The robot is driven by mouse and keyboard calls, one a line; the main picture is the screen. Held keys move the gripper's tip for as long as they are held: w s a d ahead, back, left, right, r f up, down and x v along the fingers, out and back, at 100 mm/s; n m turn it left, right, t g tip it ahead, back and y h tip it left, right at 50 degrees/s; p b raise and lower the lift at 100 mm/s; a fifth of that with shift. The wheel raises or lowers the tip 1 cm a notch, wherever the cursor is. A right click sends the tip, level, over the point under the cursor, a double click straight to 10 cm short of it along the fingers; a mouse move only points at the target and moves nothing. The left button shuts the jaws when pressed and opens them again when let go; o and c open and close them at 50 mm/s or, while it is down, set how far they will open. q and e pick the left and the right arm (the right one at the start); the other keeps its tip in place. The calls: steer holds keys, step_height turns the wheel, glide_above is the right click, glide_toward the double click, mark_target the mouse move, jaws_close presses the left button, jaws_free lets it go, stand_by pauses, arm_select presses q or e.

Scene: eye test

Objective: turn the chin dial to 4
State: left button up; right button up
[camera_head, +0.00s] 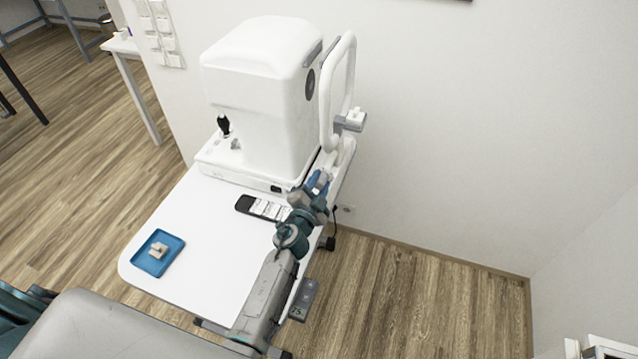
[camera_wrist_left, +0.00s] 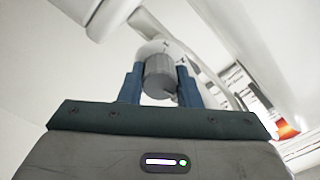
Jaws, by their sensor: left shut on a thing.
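The white eye-test machine (camera_head: 262,85) stands at the back of the white table, with a white looped head frame (camera_head: 345,75) on its right side. My left gripper (camera_head: 318,183) is at the foot of that frame, low on the machine's right side. In the left wrist view, its two blue fingers are shut on the chin dial (camera_wrist_left: 158,77), a short grey cylinder on a white mount, one finger on each side. In the head view the gripper hides the dial. I cannot read any number on it. My right gripper is not in view.
A black holder with white pieces (camera_head: 262,208) lies on the table (camera_head: 195,235) close left of my arm. A blue tray (camera_head: 146,262) with a small beige block sits at the front left. A small control box (camera_head: 302,300) is at the right edge. A wall stands behind.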

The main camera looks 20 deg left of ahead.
arm_select(q)
steer(key=m, duration=0.6)
steer(key=shift+m, duration=0.3)
steer(key=m, duration=0.3)
steer(key=shift+m, duration=1.6)
steer(key=shift+f, duration=0.1)
steer(key=o, duration=1)
steer(key=shift+c, duration=0.2)
steer(key=shift+s, duration=0.1)
